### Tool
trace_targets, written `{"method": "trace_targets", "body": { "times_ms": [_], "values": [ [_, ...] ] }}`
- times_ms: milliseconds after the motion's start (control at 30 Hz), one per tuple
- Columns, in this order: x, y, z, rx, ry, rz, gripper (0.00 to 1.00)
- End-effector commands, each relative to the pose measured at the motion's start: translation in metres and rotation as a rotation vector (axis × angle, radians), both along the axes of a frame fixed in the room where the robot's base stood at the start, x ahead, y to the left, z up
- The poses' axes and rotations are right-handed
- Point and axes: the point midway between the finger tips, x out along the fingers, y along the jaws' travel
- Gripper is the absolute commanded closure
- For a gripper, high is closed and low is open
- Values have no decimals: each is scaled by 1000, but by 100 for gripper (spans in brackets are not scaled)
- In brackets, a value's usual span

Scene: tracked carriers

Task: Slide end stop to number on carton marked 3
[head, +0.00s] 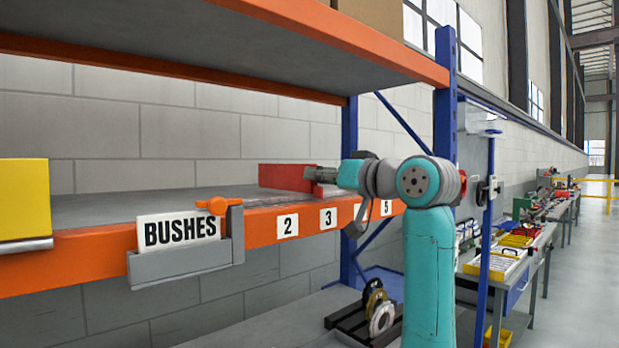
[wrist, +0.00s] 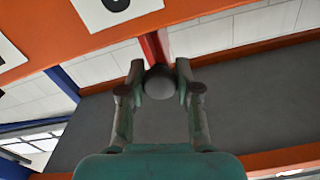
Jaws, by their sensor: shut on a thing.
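A red block (head: 288,177), which looks like the end stop, stands on the grey shelf behind the orange front beam (head: 262,222). My gripper (head: 318,176) reaches it from the right, above the number labels. In the wrist view the two fingers of my gripper (wrist: 159,75) are closed on a dark round knob (wrist: 160,84), with a strip of the red end stop (wrist: 155,47) just beyond it. The beam carries white labels 2 (head: 288,225), 3 (head: 328,218) and 5 (head: 386,208); my arm partly hides the label between 3 and 5. I cannot make out a carton marked 3.
A yellow box (head: 24,198) stands at far left. A blue upright (head: 446,95) rises behind my arm. The shelf between looks clear.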

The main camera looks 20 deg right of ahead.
Motion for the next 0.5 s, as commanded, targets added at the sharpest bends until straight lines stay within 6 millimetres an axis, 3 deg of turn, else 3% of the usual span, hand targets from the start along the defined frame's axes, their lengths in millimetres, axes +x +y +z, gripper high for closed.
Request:
{"method": "trace_targets", "body": {
  "times_ms": [200,233,300,500],
  "values": [
    [0,1,0,1,1,1,100],
    [0,1,0,1,1,0,60],
    [0,1,0,1,1,0,42],
    [0,1,0,0,0,0,41]
  ]
}}
